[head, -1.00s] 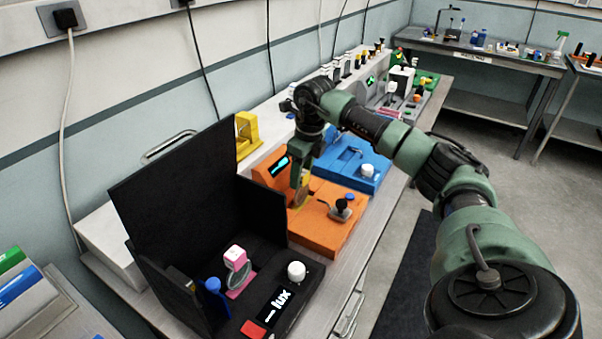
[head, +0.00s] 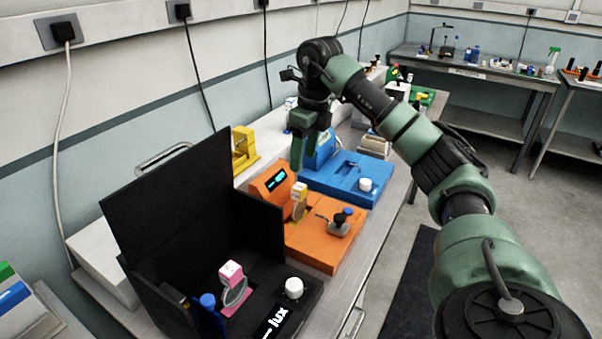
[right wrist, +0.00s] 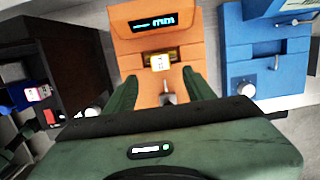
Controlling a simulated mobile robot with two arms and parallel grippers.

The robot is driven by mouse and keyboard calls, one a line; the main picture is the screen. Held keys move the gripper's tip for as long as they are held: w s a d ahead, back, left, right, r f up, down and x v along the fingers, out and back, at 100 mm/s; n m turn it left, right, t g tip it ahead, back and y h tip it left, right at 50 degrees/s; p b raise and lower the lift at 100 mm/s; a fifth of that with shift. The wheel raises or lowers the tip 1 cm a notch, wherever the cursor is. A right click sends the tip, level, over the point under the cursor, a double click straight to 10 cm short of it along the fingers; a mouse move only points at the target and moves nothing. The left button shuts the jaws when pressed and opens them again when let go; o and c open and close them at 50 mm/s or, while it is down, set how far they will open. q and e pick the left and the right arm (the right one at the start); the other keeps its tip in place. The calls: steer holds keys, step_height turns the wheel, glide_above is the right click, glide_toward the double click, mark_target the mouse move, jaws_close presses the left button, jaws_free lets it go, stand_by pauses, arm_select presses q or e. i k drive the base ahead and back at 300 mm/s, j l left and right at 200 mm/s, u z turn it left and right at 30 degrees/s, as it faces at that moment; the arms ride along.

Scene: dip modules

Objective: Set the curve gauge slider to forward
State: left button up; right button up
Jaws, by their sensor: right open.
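The orange module (head: 315,245) stands on the bench in the head view, with a lit display (head: 277,179) on its sloped back part. My right gripper (head: 303,150) is open and empty above the module's back. Which part is the slider is unclear.
A black module (head: 262,303) with tall dark panels (head: 175,215) stands left of the orange one. A blue module (head: 345,180) with a white knob stands behind right. A yellow device (head: 244,148) is near the wall.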

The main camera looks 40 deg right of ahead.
mark_target(337, 227)
steer(key=z, duration=1.35)
